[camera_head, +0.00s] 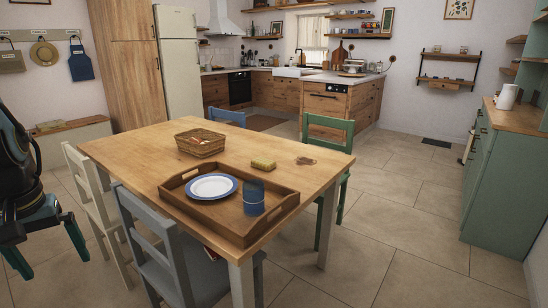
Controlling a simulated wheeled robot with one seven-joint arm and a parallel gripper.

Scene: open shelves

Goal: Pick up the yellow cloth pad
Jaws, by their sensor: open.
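The yellow cloth pad (263,164) lies on the wooden table (130,150), behind the wooden tray and right of the wicker basket. It looks like a small, thick, yellowish block. My gripper (54,264) is at the lower left, with its teal fingers spread apart and nothing between them. It hangs left of the table, beside the white chair, well away from the pad.
A wooden tray (182,200) holds a blue-rimmed plate (211,187) and a blue cup (253,197). A wicker basket (200,143) and a brown patch (306,160) are also on the table. White (88,180), grey (165,255), blue (228,117) and green (328,127) chairs surround it. Floor at right is clear.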

